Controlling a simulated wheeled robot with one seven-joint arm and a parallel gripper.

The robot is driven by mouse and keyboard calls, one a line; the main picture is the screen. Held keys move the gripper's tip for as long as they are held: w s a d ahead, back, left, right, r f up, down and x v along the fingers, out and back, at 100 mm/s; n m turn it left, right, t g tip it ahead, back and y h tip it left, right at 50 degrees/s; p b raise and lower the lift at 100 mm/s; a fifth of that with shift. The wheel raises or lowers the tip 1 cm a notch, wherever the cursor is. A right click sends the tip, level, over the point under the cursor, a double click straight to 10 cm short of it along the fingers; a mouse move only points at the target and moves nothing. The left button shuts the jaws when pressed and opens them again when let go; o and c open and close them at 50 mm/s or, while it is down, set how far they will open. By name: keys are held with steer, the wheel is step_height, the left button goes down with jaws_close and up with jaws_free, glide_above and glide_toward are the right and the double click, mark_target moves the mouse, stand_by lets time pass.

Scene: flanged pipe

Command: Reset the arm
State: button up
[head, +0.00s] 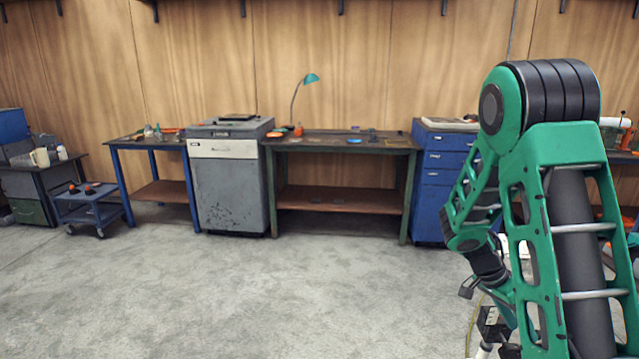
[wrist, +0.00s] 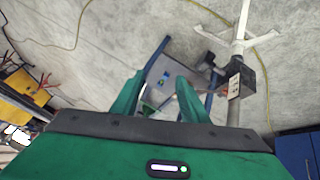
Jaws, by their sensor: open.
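My arm rises at the right of the head view, bends at a green and black joint and folds down behind its own front link. My gripper shows in the wrist view (wrist: 160,80), its two green fingers apart and nothing held between them. In the head view the gripper is mostly hidden by the arm links. I cannot make out a flanged pipe in either view.
A pole with a dark box (wrist: 237,80) stands close right of the fingers. A yellow cable (wrist: 75,38) lies on the floor. Along the wall stand a workbench (head: 345,143), a grey cabinet (head: 232,190), a blue drawer cabinet (head: 430,185) and a blue cart (head: 88,208). The middle floor is clear.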

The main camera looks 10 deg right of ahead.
steer(key=s+a+r+n+t+y, duration=0.1)
steer(key=s+a+r+n+y, duration=0.2)
steer(key=s, duration=0.7)
steer(key=s+a+r+n+t+y, duration=0.2)
steer(key=s+a+r+n+y, duration=0.1)
steer(key=s+a+r+n, duration=0.4)
steer(key=s+a+r, duration=0.3)
steer(key=a+r, duration=0.1)
steer(key=shift+s+a+r+n, duration=0.25)
steer(key=shift+a+r+n, duration=0.05)
steer(key=shift+a, duration=0.1)
steer(key=shift+w+f, duration=0.25)
steer(key=shift+w, duration=0.35)
